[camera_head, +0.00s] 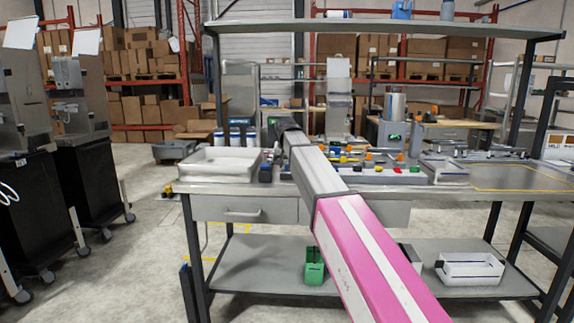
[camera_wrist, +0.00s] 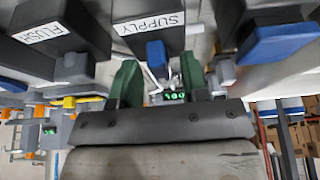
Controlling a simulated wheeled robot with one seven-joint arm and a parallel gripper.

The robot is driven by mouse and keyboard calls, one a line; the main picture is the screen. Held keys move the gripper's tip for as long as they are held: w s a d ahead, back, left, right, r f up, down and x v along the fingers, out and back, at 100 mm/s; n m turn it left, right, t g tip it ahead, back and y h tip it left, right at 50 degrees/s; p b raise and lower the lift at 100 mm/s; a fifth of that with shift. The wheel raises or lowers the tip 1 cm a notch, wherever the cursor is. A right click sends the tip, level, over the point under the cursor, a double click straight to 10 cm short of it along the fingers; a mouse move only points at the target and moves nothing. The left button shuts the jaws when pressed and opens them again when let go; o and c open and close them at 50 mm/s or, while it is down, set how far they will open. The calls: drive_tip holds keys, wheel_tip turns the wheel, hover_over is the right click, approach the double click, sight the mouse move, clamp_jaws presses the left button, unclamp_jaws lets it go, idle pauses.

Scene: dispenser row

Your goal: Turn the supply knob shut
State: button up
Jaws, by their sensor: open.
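The supply knob (camera_wrist: 156,54) is a small blue block under a dark box with a white SUPPLY label (camera_wrist: 150,23) in the wrist view. My gripper (camera_wrist: 158,64) is open, with its two green fingers pointing up toward the SUPPLY box. The blue knob shows between the fingers, nearer the middle of the gap. I cannot tell whether either finger touches it or how far beyond the fingertips it lies. In the head view my own arm covers the middle of the bench, and I cannot make out the gripper or the knob there.
A dark box labelled FLUSH (camera_wrist: 60,30) stands left of SUPPLY, with a blue part (camera_wrist: 25,85) nearby. Another dark box with a blue knob (camera_wrist: 280,42) is close on the right. A green-digit display (camera_wrist: 175,96) shows behind the fingers. A white tray (camera_head: 218,173) sits on the bench.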

clamp_jaws()
drive_tip(key=shift+m, duration=0.3)
drive_tip(key=m, duration=0.1)
drive_tip(key=m+h, duration=0.1)
drive_tip(key=m, duration=0.1)
drive_tip(key=shift+w+a+m+g+h, duration=0.1)
drive_tip(key=shift+m+g+h, duration=0.2)
drive_tip(key=m, duration=0.2)
drive_tip(key=m+h, duration=0.1)
drive_tip(key=m, duration=0.1)
drive_tip(key=shift+a+m+g+h, duration=0.1)
drive_tip(key=shift+m+g+h, duration=0.2)
drive_tip(key=shift+g, duration=0.1)
drive_tip(key=m, duration=0.2)
drive_tip(key=m+g, duration=0.1)
drive_tip(key=m, duration=0.1)
drive_tip(key=shift+w+g+h, duration=0.1)
drive_tip(key=shift+g+h, duration=0.2)
drive_tip(key=shift+h, duration=0.1)
drive_tip(key=shift+m+g, duration=0.8)
drive_tip(key=shift+m, duration=1.7)
